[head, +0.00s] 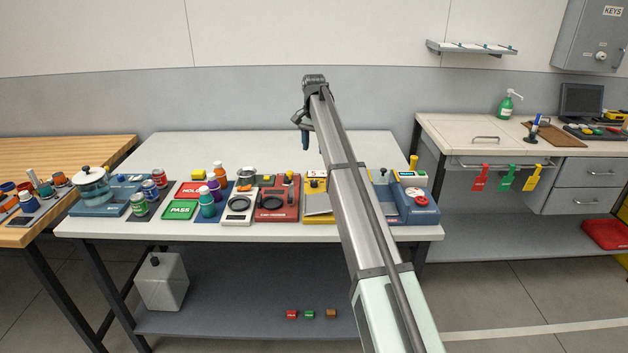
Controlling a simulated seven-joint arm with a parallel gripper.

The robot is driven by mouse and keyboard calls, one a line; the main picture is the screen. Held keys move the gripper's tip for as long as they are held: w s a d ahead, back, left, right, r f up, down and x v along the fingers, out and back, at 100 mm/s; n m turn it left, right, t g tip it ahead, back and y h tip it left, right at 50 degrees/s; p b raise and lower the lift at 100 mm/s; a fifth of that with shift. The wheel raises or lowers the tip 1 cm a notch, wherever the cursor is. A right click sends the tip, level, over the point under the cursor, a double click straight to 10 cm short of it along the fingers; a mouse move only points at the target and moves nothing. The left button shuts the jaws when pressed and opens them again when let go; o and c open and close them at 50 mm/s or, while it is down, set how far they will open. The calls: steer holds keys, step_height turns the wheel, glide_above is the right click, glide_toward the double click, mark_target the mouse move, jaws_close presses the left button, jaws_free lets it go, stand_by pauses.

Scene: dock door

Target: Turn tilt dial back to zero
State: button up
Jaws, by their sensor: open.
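No dial can be read as the tilt dial at this size. A blue-grey device (408,208) with a small display and a red round part (421,200) stands at the right end of the white table. A yellow device (318,207) left of it is partly hidden behind my arm. A red device (277,204) with a dark round part stands further left. My gripper (305,138) is raised above the back middle of the table, pointing down, open and apart from all the devices. Its fingertips are small and hard to make out.
Bottles, red HOLD and green PASS trays (180,210) and a white scale (238,208) crowd the front of the white table (260,150); its back is clear. A wooden table (60,150) stands left. A drawer bench (470,128) with hanging tags stands right.

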mark_target(314, 181)
step_height(314, 181, down, 14)
steer(key=m, duration=0.6)
steer(key=shift+r, duration=0.1)
stand_by(0.4)
jaws_close()
stand_by(0.6)
steer(key=n, duration=0.5)
steer(key=shift+n, duration=0.4)
steer(key=n, duration=0.5)
steer(key=shift+n, duration=0.3)
